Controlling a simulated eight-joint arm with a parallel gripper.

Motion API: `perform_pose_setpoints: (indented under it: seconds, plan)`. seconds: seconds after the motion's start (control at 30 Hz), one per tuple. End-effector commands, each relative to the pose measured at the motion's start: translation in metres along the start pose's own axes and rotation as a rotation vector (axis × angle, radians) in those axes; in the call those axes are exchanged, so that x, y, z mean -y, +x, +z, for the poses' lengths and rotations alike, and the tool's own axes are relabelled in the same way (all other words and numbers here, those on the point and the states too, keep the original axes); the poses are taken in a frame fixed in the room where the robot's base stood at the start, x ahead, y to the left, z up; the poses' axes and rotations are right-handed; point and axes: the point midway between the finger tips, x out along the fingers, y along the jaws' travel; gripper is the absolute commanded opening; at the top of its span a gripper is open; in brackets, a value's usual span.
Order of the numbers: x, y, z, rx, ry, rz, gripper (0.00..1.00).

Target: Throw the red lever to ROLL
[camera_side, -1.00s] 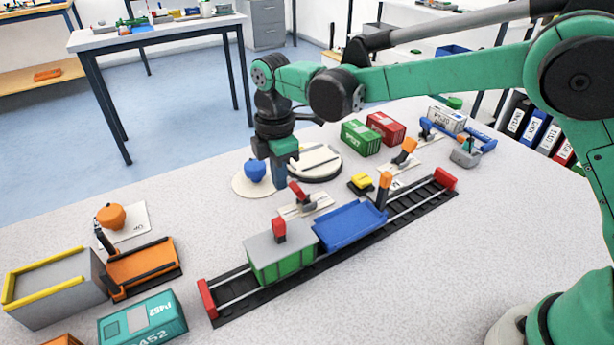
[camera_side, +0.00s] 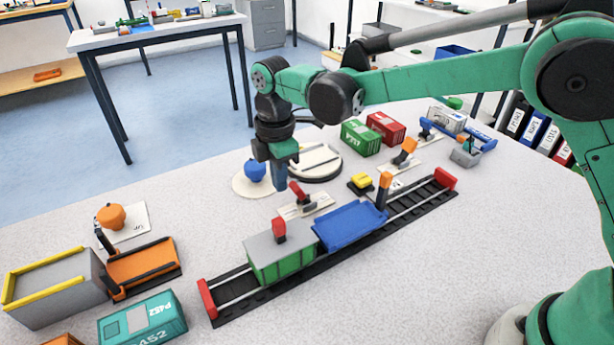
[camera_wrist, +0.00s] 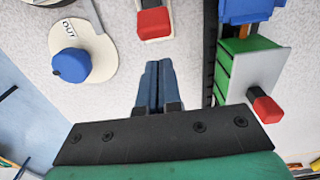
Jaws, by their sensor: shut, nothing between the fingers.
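The red lever (camera_side: 297,191) stands tilted on a small pale base plate (camera_side: 320,205) beside the track. Its red handle (camera_wrist: 154,22) shows at the top of the wrist view. My gripper (camera_side: 279,187) points down just left of the lever in the side view, apart from it. In the wrist view my gripper's blue fingers (camera_wrist: 154,68) are together and empty, below the red handle in the picture. The word ROLL cannot be read on the plate.
A blue knob (camera_side: 255,171) on a round plate stands left of my gripper. The green wagon (camera_side: 283,262) with a red post and the blue flat wagon (camera_side: 349,226) stand on the track. A yellow button (camera_side: 361,181) and an orange lever (camera_side: 405,151) lie to the right.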

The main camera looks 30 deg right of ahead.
Motion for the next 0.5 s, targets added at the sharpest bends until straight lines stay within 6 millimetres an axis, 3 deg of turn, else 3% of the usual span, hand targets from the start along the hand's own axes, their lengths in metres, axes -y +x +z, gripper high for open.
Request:
perform_pose_setpoints:
  seconds: [0.5]
  plan:
    - [0.000,0.025,0.000,0.000,0.000,0.000,0.00]
